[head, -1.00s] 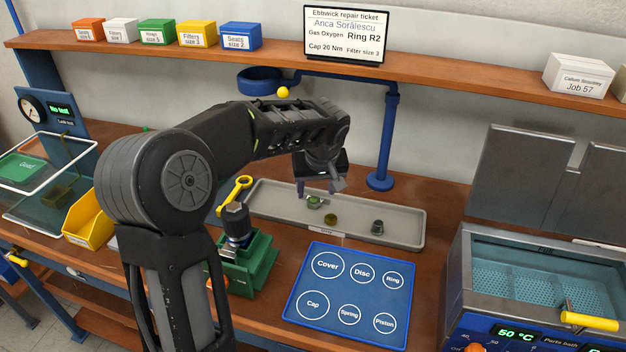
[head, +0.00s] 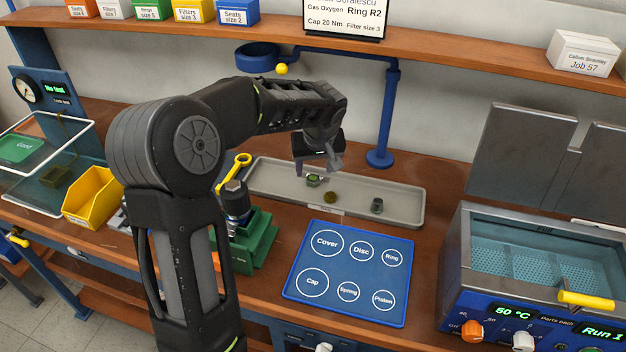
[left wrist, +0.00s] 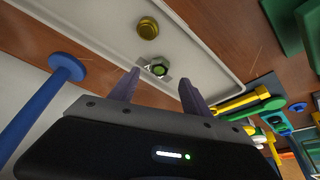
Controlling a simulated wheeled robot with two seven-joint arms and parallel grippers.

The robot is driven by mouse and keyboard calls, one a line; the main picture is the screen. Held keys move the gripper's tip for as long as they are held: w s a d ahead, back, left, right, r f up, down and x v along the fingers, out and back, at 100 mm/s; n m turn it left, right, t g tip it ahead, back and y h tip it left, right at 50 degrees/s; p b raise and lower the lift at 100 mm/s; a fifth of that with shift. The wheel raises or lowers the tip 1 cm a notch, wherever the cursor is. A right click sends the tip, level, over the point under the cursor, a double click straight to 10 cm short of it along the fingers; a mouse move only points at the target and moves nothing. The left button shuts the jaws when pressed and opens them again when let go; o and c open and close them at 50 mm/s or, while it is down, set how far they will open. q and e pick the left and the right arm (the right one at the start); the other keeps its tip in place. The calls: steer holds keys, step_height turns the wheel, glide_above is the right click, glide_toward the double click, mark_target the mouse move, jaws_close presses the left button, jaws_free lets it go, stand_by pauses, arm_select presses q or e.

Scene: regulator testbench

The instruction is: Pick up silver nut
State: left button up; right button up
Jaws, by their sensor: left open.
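A small hexagonal nut (head: 313,181), silver with green on it, lies in the left part of the grey tray (head: 400,218). It also shows in the left wrist view (left wrist: 159,67), beyond the gap between the fingertips. My left gripper (head: 318,168) is above this nut, pointing down, with its jaws open and nothing between them. The fingers also show in the left wrist view (left wrist: 158,82), one on each side of the nut. A grey nut-like piece (head: 376,205) lies farther right in the tray; I cannot tell its exact kind. My right gripper is not in view.
A brass round piece (head: 330,197) lies between the two others in the tray. A blue post (head: 385,120) stands behind it. A green fixture (head: 255,243) and yellow wrench (head: 232,172) are left. A blue labelled mat (head: 345,270) is in front; a bath (head: 540,250) is right.

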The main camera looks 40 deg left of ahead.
mark_target(313, 178)
arm_select(q)
steer(key=shift+f, duration=0.1)
steer(key=shift+w+a+f+p, duration=0.1)
steer(key=shift+w+f+p, duration=0.05)
steer(key=shift+f+p, duration=0.15)
steer(key=p+x, duration=0.1)
steer(key=x, duration=0.3)
steer(key=shift+w+f, duration=0.1)
steer(key=shift+f, duration=0.05)
steer(key=shift+c, duration=0.6)
jaws_close()
